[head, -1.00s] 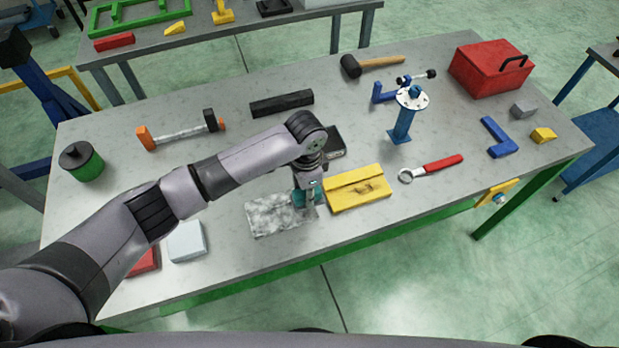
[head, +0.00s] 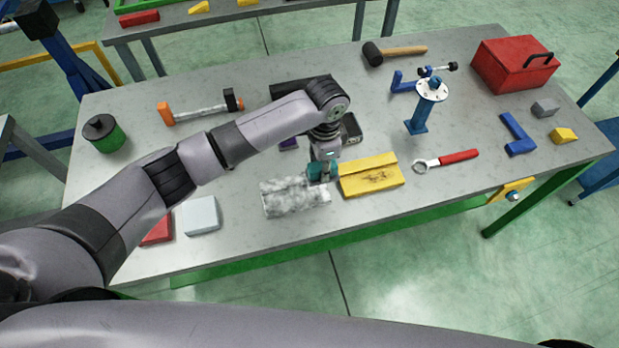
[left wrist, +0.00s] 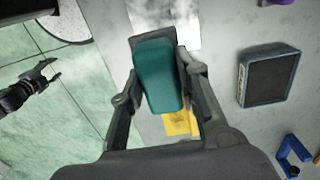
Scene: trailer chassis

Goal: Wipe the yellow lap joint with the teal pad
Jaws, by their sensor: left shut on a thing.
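The yellow lap joint (head: 371,181) lies on the grey table, with dark smudges on its top face. Part of it shows in the left wrist view (left wrist: 179,123), behind the pad. My left gripper (head: 322,172) is shut on the teal pad (left wrist: 157,75), just left of the lap joint and over the far right part of a mottled grey-white plate (head: 290,199). I cannot tell whether the pad touches the plate. My right gripper (left wrist: 45,75) shows small in the left wrist view, open and empty, with floor behind it.
Right of the lap joint lies a red-handled wrench (head: 447,160); behind it stands a blue post (head: 419,118). A dark box (head: 350,128) sits behind my left gripper. A pale block (head: 202,215) lies at the front left. The table's front edge is close to the lap joint.

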